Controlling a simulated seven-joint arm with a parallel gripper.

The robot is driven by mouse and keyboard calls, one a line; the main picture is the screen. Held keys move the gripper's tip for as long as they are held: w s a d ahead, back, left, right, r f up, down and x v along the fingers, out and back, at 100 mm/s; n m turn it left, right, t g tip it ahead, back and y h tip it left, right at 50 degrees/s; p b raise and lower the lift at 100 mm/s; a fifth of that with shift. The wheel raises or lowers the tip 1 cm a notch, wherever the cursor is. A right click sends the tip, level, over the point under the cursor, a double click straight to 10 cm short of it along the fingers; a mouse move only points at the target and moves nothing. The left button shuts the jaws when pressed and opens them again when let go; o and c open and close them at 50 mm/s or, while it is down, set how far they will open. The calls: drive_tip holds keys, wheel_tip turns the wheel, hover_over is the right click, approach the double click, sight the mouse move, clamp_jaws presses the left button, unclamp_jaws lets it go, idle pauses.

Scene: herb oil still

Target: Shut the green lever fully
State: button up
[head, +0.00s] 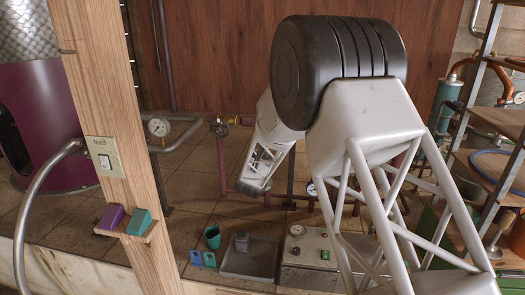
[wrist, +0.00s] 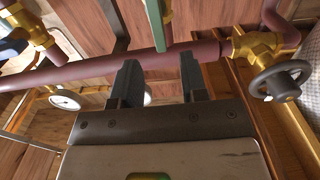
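A green bar (wrist: 155,22), which looks like the green lever, comes down from the top edge in the wrist view, next to a bit of brass. Its lower end is near the purple pipe, and its upper part is out of frame. My gripper (wrist: 160,68) is open, with its two dark fingers apart and nothing between them that I can see held. The fingertips reach up to the purple pipe (wrist: 85,70), below the green bar and apart from it. In the head view my arm covers much of the pipework, and I cannot make out the lever there.
In the wrist view, a brass valve with a dark handwheel (wrist: 280,80) stands right of my fingers, and a gauge (wrist: 65,99) is at left. In the head view, a wooden post (head: 100,110) and a grey tray (head: 250,262) stand left of my arm.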

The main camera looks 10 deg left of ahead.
drive_tip(key=shift+w, duration=3.65)
drive_tip(key=shift+c, duration=0.2)
clamp_jaws()
